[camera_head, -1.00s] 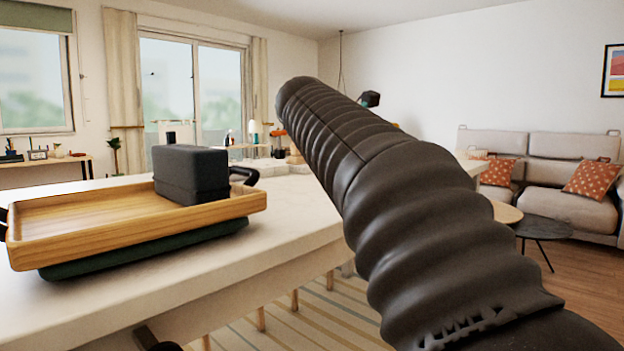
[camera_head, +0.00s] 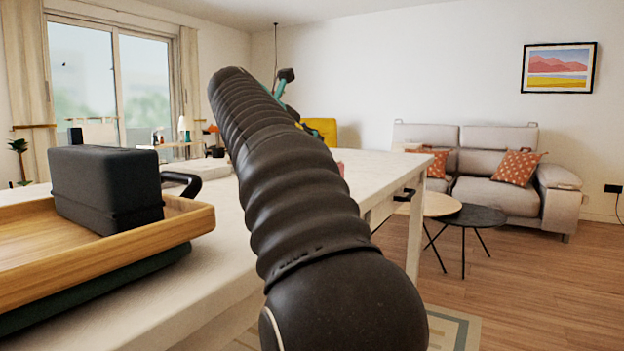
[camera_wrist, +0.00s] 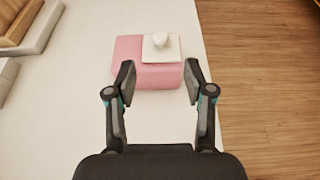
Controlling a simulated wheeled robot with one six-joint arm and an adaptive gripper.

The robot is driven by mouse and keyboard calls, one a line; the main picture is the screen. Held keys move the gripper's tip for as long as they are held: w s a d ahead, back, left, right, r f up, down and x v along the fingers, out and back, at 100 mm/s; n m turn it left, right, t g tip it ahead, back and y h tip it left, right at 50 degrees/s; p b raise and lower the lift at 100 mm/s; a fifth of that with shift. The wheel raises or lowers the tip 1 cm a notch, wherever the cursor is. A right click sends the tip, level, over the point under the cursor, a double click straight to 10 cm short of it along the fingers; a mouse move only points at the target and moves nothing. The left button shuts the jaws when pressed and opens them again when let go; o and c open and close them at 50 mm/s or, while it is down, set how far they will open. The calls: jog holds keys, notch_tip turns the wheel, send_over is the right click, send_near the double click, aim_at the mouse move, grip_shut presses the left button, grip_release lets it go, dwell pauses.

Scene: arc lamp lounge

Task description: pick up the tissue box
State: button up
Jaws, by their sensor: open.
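A pink tissue box (camera_wrist: 128,50) with a white top patch and a tuft of tissue sits on the pale countertop (camera_wrist: 75,100) in the wrist view, near the counter's right edge. My gripper (camera_wrist: 158,75) is open, with one finger on each side of the box's near end in the picture. I cannot tell whether the fingers touch it. In the head view, a small pink patch of the box (camera_head: 340,169) shows just past my arm, which hides most of it.
A wooden tray (camera_head: 30,235) with a black box-shaped object (camera_head: 105,188) on it stands at the left of the counter. Two round tables (camera_head: 470,216) and a sofa (camera_head: 495,194) stand to the right. Wooden floor (camera_head: 535,285) lies open there.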

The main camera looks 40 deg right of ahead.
jog(key=b+x, duration=0.1)
jog(key=x, duration=0.9)
jog(key=shift+w+d, duration=0.15)
jog(key=shift+d, duration=0.15)
jog(key=shift+r, duration=0.1)
grip_shut()
